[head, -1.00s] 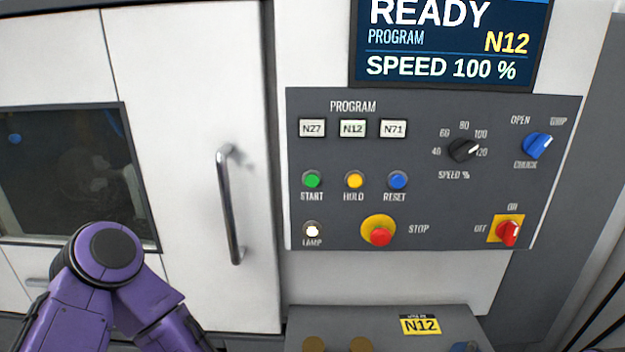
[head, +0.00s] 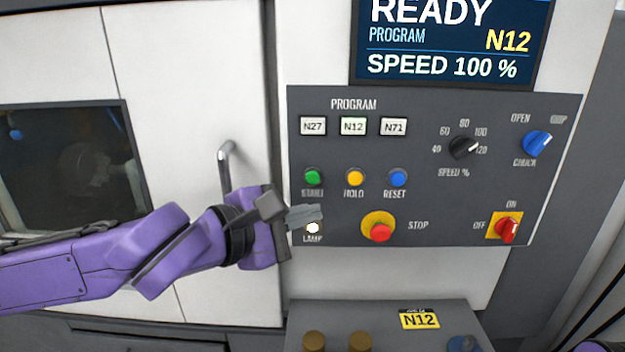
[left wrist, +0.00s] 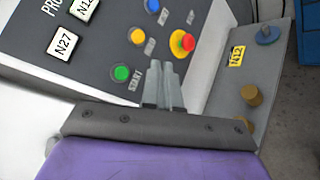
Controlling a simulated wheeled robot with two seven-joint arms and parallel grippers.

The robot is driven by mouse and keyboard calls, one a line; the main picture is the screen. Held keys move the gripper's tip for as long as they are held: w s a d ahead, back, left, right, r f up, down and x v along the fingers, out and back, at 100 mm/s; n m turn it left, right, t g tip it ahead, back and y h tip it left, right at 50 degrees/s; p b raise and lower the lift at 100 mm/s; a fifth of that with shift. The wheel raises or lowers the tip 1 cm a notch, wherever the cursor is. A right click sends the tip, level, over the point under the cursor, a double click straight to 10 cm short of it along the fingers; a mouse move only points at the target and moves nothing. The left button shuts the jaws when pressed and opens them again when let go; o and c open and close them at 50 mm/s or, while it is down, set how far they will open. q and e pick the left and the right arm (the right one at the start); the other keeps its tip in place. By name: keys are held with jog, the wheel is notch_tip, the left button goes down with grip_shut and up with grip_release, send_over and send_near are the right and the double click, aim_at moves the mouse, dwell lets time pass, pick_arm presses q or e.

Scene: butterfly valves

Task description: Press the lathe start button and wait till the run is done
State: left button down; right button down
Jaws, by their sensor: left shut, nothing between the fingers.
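The green START button (head: 312,177) is at the left of the grey control panel (head: 440,200); it also shows in the left wrist view (left wrist: 121,73). My left gripper (head: 318,214) is shut and empty. In the head view its fingertips lie just below START, over the upper edge of the lit LAMP (head: 312,229). In the left wrist view the fingers (left wrist: 164,70) point at the panel to the right of START, apart from the button. The screen (head: 450,40) reads READY, PROGRAM N12, SPEED 100 %. My right gripper is not in view.
Yellow HOLD (head: 355,177), blue RESET (head: 398,178) and the red STOP button (head: 380,232) are close by. The door handle (head: 226,165) is partly behind my left gripper. A shelf (head: 400,343) with an N12 label and brass pieces juts out below the panel.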

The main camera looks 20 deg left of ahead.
aim_at(313, 178)
pick_arm(q)
jog(key=shift+w, duration=0.15)
jog(key=shift+w+a+p, duration=0.25)
jog(key=shift+w+a, duration=0.15)
jog(key=shift+w, duration=1)
jog(key=shift+w+a+p, duration=0.3)
jog(key=shift+w+a, duration=0.1)
jog(key=shift+w, duration=0.95)
jog(key=shift+w+a+p, duration=0.25)
jog(key=shift+w+a, duration=0.15)
jog(key=shift+w, duration=1)
jog(key=shift+w, duration=0.1)
jog(key=shift+w, duration=0.15)
jog(key=shift+w+a, duration=0.1)
jog(key=shift+w, duration=0.05)
